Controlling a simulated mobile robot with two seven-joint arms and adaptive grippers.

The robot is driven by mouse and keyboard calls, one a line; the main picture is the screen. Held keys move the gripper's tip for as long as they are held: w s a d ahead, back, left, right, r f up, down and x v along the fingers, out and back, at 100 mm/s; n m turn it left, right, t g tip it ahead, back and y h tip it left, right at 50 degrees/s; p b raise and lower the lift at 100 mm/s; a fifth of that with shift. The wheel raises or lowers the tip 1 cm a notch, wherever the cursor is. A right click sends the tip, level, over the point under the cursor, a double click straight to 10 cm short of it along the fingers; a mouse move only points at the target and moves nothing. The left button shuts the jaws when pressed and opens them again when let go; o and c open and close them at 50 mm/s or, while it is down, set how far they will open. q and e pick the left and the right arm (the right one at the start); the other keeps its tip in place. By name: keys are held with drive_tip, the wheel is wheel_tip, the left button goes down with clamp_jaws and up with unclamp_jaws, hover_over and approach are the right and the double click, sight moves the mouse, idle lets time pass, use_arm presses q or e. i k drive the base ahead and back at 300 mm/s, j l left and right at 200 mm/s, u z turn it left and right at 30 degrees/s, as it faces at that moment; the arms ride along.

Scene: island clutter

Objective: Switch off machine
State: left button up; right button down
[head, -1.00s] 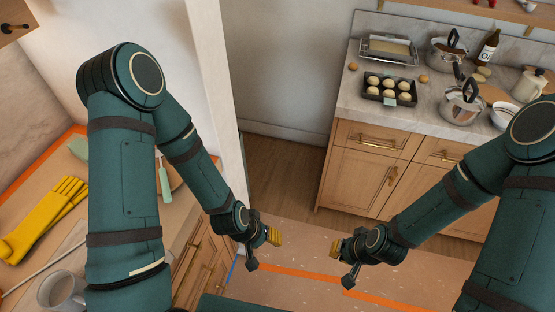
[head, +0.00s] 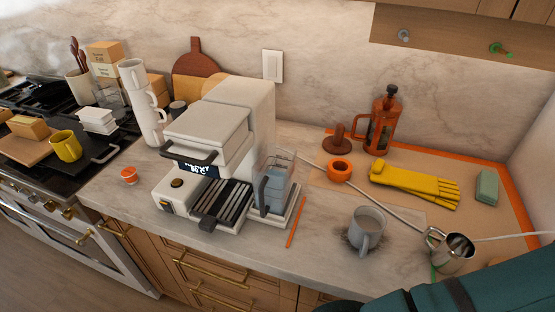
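A white coffee machine (head: 212,130) stands on the marble counter in the middle of the head view. It has a small lit display (head: 196,169), a round dark knob (head: 176,183) on its front and a small switch-like part (head: 165,207) at its front left corner. A black slatted drip tray (head: 222,202) sits at its front, and a clear water container (head: 274,187) at its right side. Neither gripper shows now; only part of my green arm shows at the bottom right.
A grey mug (head: 367,228), a metal pitcher (head: 452,252), yellow gloves (head: 415,184) and a French press (head: 383,122) stand to the right. Stacked white cups (head: 143,110) and an orange ramekin (head: 129,176) are left of the machine. A stove (head: 60,190) is far left.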

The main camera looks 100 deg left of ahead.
sight(168, 208)
drive_tip(key=k+l, duration=0.15)
drive_tip(key=l, duration=0.25)
drive_tip(key=k+l, duration=0.15)
drive_tip(key=l, duration=0.25)
drive_tip(key=l+u, duration=0.1)
drive_tip(key=u, duration=0.3)
drive_tip(key=k+u, duration=0.1)
drive_tip(key=u, duration=0.35)
drive_tip(key=l+u, duration=0.1)
drive_tip(key=u, duration=2.4)
